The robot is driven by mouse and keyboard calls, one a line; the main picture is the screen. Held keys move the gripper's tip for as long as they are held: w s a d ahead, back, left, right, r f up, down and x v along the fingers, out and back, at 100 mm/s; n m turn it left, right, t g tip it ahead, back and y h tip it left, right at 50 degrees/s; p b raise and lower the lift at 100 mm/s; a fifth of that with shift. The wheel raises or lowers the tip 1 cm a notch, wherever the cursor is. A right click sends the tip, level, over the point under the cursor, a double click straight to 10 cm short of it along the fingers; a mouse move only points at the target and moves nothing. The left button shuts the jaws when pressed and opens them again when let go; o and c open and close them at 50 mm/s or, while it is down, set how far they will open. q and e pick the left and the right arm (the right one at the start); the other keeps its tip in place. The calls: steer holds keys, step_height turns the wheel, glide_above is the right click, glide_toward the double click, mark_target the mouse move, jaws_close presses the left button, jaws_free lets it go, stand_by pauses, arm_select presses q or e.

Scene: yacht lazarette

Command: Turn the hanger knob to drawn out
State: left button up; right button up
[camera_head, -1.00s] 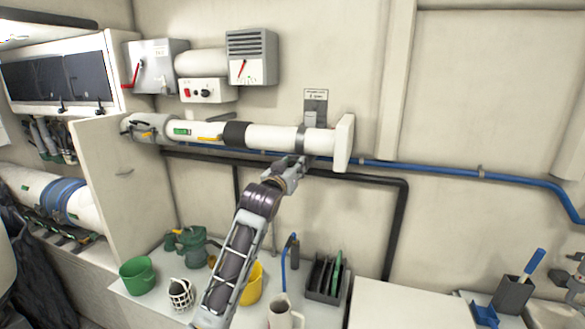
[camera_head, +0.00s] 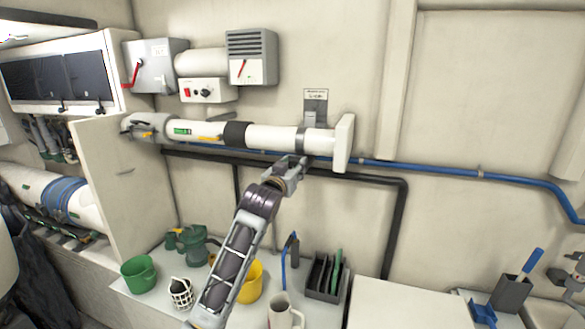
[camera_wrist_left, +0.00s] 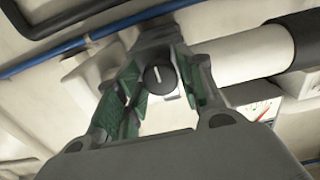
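The hanger knob (camera_wrist_left: 160,78) is a round dark knob with a white pointer line, seen in the left wrist view. It sits between the two green-padded fingers of my left gripper (camera_wrist_left: 157,82). The fingers are spread on either side of it, and I see no clear grip on it. In the head view my left gripper (camera_head: 292,163) is just below the right part of the white tube (camera_head: 270,137) on the wall. The knob cannot be made out there. My right gripper is not in view.
A blue pipe (camera_head: 430,170) and a black pipe (camera_head: 375,180) run along the wall behind the gripper. A white end plate (camera_head: 343,143) closes the tube's right end. Below are a green bucket (camera_head: 138,274), a white mug (camera_head: 284,313) and a dark rack (camera_head: 326,280).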

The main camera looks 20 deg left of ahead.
arm_select(q)
steer(key=shift+o, duration=1)
steer(key=shift+s, duration=0.15)
steer(key=s, duration=1.1)
steer(key=shift+s+a, duration=0.2)
steer(key=shift+s, duration=0.15)
